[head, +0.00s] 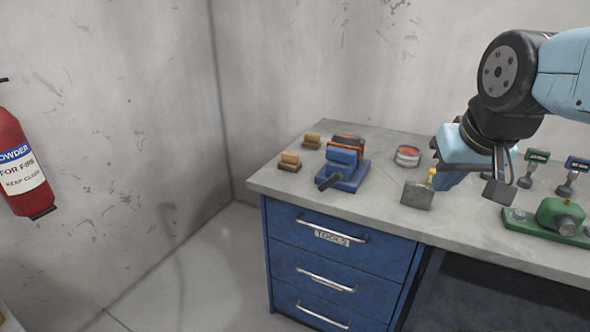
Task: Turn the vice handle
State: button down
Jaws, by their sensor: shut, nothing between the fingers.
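A blue vice (343,171) with an orange-and-black part at its back stands near the left end of the grey bench top. Its dark handle (328,182) sticks out at the front, low and toward the left.
A grey block with a yellow top (417,194) and a round red-topped tin (407,156) lie between vice and gripper. Small brown blocks (289,161) sit left of the vice. A green device (560,215) stands right. Blue drawers (330,262) are below.

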aim_at(336, 177)
jog(key=u, duration=0.55)
jog(key=i, duration=0.6)
jog(key=z, duration=1.25)
